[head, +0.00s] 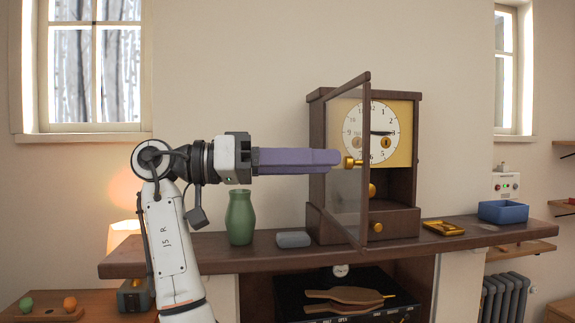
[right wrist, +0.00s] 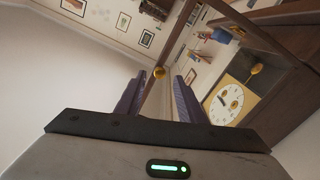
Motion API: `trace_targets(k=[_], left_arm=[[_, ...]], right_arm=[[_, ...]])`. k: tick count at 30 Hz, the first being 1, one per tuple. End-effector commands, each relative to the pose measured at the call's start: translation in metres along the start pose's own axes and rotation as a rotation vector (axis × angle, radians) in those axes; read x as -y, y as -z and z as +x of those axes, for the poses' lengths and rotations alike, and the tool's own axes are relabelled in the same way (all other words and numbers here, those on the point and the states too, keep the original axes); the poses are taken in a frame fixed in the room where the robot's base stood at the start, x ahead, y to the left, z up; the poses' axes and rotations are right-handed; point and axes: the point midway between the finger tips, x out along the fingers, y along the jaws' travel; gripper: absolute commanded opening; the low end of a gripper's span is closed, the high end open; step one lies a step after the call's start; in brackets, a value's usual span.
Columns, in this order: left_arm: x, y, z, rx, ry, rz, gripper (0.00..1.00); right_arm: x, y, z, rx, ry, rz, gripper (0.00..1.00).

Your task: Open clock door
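The wooden clock (head: 318,140) stands on the mantel shelf, with a white dial (head: 371,132) on a gold face. My left gripper is out of view.
A green vase (head: 240,218) and a grey rounded object (head: 293,239) stand on the shelf (head: 190,249) left of the clock. A gold frame-like tray (head: 443,228) and a blue box (head: 503,212) are to its right. Wall space above the arm is free.

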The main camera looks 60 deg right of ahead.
Motion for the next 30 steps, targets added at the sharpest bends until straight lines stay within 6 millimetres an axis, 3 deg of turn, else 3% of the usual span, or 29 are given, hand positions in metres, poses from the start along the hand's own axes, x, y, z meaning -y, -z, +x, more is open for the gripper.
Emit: trace_targets(k=[6, 12, 30], left_arm=[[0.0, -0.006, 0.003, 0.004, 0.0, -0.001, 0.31], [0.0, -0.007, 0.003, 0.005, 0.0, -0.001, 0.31], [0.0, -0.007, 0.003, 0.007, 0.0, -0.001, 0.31]], right_arm=[[0.0, 0.0, -0.044, 0.0, 0.001, 0.0, 0.35], [0.0, 0.0, -0.065, 0.001, 0.0, 0.0, 0.35], [0.0, 0.0, -0.067, 0.002, -0.001, 0.001, 0.35]])
